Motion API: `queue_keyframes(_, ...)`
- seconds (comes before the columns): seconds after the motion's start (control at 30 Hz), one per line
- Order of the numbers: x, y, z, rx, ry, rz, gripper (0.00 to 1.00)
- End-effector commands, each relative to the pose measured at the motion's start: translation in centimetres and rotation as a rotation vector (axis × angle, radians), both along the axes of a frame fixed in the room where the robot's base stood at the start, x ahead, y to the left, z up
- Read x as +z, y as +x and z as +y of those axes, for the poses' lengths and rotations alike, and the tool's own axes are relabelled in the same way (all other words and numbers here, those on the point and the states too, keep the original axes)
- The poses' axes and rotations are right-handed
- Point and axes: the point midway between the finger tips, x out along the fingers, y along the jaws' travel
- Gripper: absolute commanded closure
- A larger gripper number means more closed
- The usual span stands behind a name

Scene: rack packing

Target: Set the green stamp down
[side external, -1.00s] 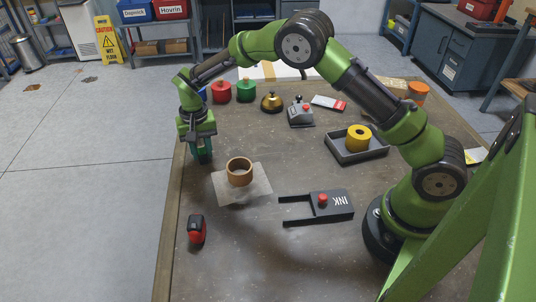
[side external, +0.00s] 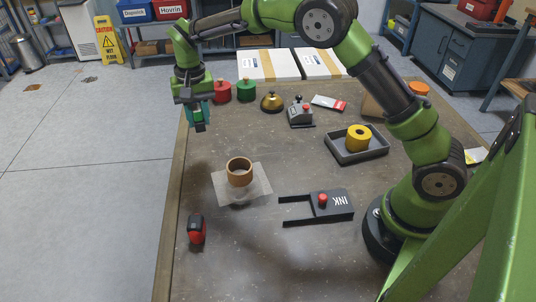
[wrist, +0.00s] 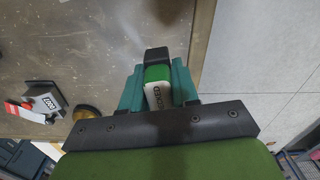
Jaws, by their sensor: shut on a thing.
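My gripper (side external: 197,124) is raised above the far left edge of the table in the side view. In the wrist view its teal fingers (wrist: 157,88) are shut on the green stamp (wrist: 157,74), one finger on each side. The stamp has a black end and a white label whose print I cannot read fully. In the side view the fingers mostly hide it. A red cylinder (side external: 221,92) and a green cylinder (side external: 246,91) with knobs stand on the table just right of my gripper.
A brass bell (side external: 271,103) and a grey device (side external: 300,114) stand farther right. A brown ring (side external: 239,172) sits on a pale sheet (side external: 258,193). A black INK piece (side external: 336,204), a tray (side external: 344,156) with a yellow roll (side external: 359,137) and a red-black object (side external: 196,230) lie around open tabletop.

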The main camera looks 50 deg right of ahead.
Motion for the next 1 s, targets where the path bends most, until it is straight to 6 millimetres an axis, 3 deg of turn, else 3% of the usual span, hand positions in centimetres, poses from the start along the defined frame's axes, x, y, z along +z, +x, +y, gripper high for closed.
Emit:
queue_keyframes(0.13, 0.6, -1.7, -4.9, -0.085, 0.005, 0.015, 1.0)
queue_keyframes(0.33, -1.4, -6.5, -11.6, -0.176, 0.01, 0.028, 1.0)
queue_keyframes(0.5, -3.4, -10.4, -14.4, -0.206, 0.008, 0.028, 1.0)
queue_keyframes(0.63, -4.6, -11.9, -14.8, -0.199, 0.006, 0.027, 1.0)
queue_keyframes(0.77, -5.2, -10.9, -15.1, -0.185, -0.002, 0.011, 1.0)
queue_keyframes(1.0, -5.8, -5.5, -15.9, -0.184, -0.003, 0.009, 1.0)
